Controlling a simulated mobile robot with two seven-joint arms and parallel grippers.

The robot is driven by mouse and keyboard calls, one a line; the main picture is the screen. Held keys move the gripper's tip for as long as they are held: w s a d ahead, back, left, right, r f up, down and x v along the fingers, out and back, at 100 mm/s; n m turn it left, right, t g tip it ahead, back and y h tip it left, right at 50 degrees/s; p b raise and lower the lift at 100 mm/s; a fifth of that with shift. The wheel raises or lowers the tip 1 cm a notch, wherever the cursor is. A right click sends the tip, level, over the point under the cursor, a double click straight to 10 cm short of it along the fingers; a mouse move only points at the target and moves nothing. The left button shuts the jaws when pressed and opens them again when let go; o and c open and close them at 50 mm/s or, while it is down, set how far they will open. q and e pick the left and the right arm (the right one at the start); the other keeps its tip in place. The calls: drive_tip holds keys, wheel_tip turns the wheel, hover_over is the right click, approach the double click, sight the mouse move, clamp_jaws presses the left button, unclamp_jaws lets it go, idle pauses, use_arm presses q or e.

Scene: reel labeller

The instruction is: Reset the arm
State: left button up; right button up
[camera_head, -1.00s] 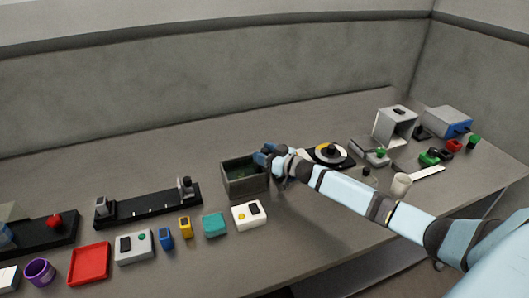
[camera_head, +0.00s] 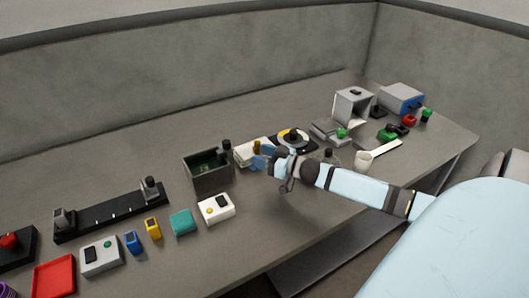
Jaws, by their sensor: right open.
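My right arm comes in from the right across the table (camera_head: 330,215). Its gripper (camera_head: 268,160) is open and empty, just right of the dark open box (camera_head: 208,182). It partly covers a pale block (camera_head: 247,152) behind it. My left gripper does not show.
A round reel device (camera_head: 293,138) stands behind the wrist. A white cup (camera_head: 362,161), grey housing (camera_head: 352,107) and blue-grey box (camera_head: 402,97) are to the right. A black rail (camera_head: 112,212) and red tray (camera_head: 54,276) are at left. The front middle is clear.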

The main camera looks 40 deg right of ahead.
drive_tip(key=shift+s+d, duration=0.1)
drive_tip(key=shift+s, duration=0.25)
idle(0.3)
